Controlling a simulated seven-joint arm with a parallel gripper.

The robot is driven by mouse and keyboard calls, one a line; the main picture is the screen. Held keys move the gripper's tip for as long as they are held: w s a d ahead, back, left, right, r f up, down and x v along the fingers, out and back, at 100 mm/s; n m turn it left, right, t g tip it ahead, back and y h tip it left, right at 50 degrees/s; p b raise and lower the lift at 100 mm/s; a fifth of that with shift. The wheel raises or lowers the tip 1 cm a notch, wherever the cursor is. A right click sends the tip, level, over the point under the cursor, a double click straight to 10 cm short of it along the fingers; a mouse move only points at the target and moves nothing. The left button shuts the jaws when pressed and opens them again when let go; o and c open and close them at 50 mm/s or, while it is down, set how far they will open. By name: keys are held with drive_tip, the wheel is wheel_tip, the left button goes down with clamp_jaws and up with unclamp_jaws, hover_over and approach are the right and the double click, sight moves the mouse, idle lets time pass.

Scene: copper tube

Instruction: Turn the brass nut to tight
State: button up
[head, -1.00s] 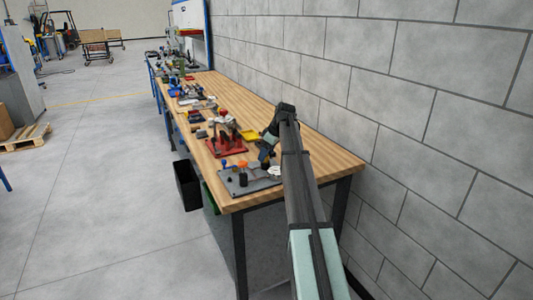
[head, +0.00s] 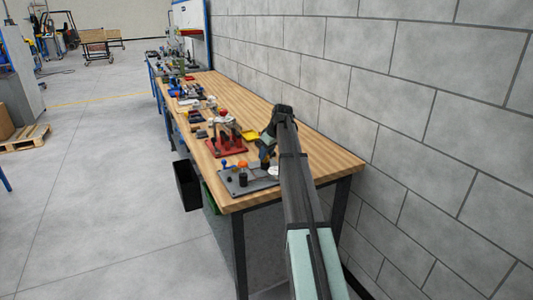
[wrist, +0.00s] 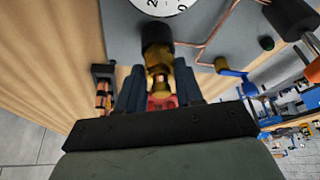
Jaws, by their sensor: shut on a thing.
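The brass nut (wrist: 159,78) shows in the wrist view between the two fingers of my gripper (wrist: 160,90). My gripper is shut on it. A black cylindrical fitting (wrist: 157,35) adjoins the nut on its far side, below a white dial gauge (wrist: 162,5). A red part sits just behind the nut, between the fingers. In the head view my gripper (head: 267,158) is low over the grey plate (head: 238,188) at the near end of the bench; the nut is too small to tell there.
A thin copper tube (wrist: 215,28) bends across the plate. A blue-handled valve (wrist: 230,68) is right of my gripper, and a black holder (wrist: 103,78) is on the left. A red stand (head: 226,147) and several tools lie farther along the bench. A block wall (head: 400,90) runs along its right side.

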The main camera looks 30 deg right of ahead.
drive_tip(key=shift+m+h, duration=0.4)
drive_tip(key=shift+m, duration=0.6)
drive_tip(key=o, duration=1)
drive_tip(key=v, duration=1.3)
drive_tip(key=shift+s+r, duration=0.3)
drive_tip(key=shift+s, duration=0.05)
